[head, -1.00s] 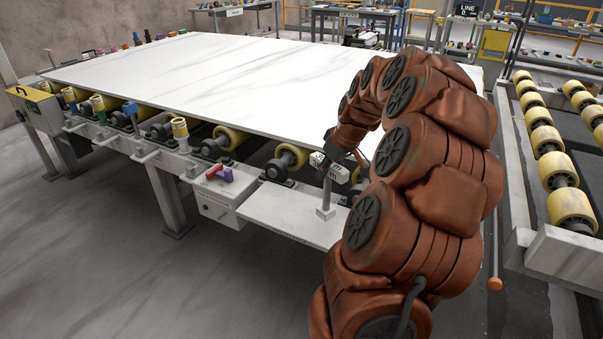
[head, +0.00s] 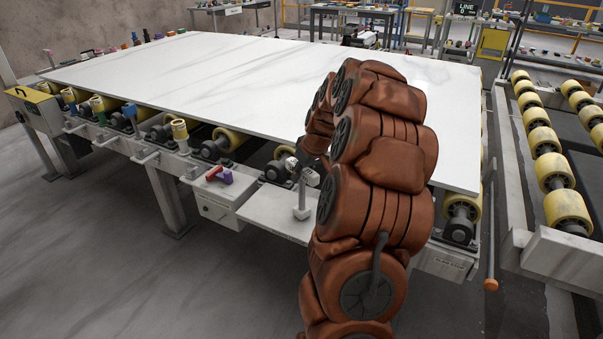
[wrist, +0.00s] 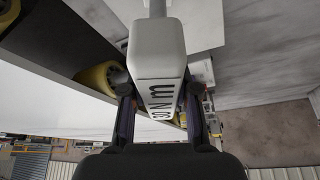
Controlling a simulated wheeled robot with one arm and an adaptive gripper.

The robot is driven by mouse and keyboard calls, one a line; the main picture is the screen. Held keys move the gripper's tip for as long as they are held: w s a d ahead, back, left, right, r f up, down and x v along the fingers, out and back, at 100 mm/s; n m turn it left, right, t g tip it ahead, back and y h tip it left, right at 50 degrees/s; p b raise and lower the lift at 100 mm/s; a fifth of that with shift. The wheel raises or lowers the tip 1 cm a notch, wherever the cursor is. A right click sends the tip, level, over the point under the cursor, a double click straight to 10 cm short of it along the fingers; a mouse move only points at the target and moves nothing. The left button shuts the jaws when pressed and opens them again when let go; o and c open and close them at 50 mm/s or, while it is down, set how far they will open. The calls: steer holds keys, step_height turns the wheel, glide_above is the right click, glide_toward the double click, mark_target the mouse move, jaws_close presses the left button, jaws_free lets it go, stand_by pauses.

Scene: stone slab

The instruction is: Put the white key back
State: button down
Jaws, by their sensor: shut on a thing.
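The white key (head: 301,196) has a pale block-shaped head and a grey shaft pointing down to a wider foot. My gripper (head: 308,170) is shut on its head, partly hidden behind my arm in the head view. In the wrist view the white key (wrist: 157,55) fills the gap between the two dark fingers of my gripper (wrist: 160,100); its face carries black lettering that ends in "N m". The key looks upright over the grey shelf (head: 262,212) on the table's near side. I cannot tell whether its foot touches the shelf.
The white slab (head: 250,85) lies on yellow rollers (head: 226,137) just behind. A row of grey brackets (head: 144,156) lines the near edge. Another roller line (head: 538,137) stands at right.

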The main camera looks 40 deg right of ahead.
steer(key=shift+f, duration=0.2)
steer(key=shift+f, duration=0.2)
steer(key=c, duration=0.9)
jaws_free()
steer(key=shift+o, duration=0.2)
steer(key=shift+r, duration=0.15)
